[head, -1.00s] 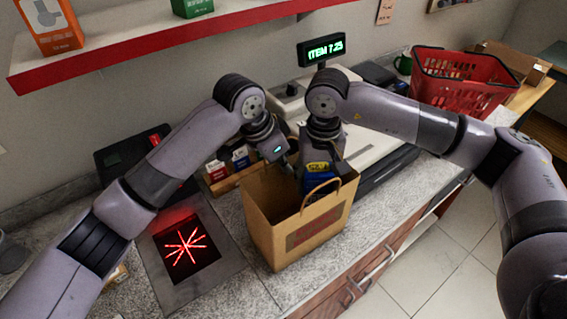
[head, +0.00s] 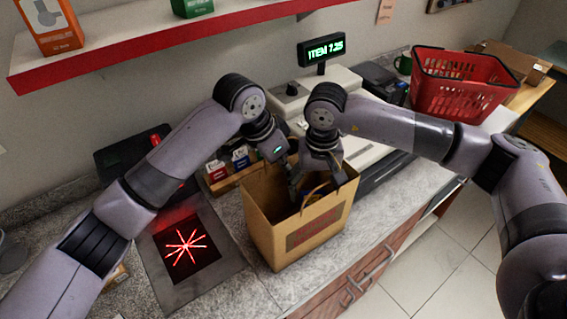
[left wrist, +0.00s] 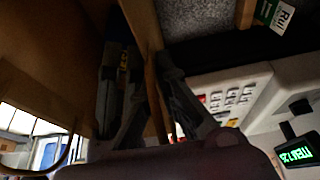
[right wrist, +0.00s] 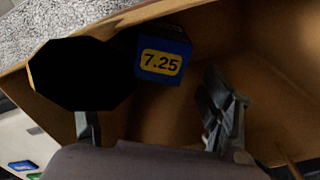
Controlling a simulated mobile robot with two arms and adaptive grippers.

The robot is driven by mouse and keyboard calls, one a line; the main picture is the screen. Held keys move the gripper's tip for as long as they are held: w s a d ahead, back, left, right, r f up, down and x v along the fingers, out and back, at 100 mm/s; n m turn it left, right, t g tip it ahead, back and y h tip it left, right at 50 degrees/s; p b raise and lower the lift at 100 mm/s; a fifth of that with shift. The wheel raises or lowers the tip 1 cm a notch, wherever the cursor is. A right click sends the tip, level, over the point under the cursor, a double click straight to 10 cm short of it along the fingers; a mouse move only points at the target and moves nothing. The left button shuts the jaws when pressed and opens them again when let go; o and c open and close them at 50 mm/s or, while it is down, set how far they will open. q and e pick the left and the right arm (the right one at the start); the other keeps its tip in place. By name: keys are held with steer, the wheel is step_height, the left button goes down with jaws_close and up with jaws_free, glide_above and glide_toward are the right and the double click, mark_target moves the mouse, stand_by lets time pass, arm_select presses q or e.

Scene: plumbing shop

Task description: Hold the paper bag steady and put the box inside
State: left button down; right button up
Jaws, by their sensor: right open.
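The brown paper bag (head: 272,233) stands upright and open on the counter. My left gripper (head: 293,184) is at the bag's back rim, its fingers on either side of the bag wall (left wrist: 146,32) and closed on it. The blue box (right wrist: 163,48) with a yellow 7.25 label is inside the bag in the right wrist view, and hidden in the head view. My right gripper (head: 325,182) is over the bag's mouth, its fingers (right wrist: 155,118) spread and empty, apart from the box. A dark shape covers part of the bag in the right wrist view.
A dark scanner plate (head: 225,262) with red light lies left of the bag. Small boxes in a wooden tray (head: 222,186) stand behind it. The register with a green display (head: 326,48) and a red basket (head: 462,82) are at the back right. The counter's front edge is close to the bag.

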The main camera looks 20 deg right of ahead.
step_height(320, 180, up, 15)
stand_by(0.5)
steer(key=shift+f, duration=0.1)
arm_select(q)
steer(key=c, duration=1.7)
jaws_free()
steer(key=shift+r, duration=0.1)
steer(key=v, duration=1.1)
steer(key=shift+s+a+r, duration=0.1)
steer(key=shift+a+r, duration=0.15)
steer(key=shift+r, duration=0.1)
steer(key=shift+f, duration=0.1)
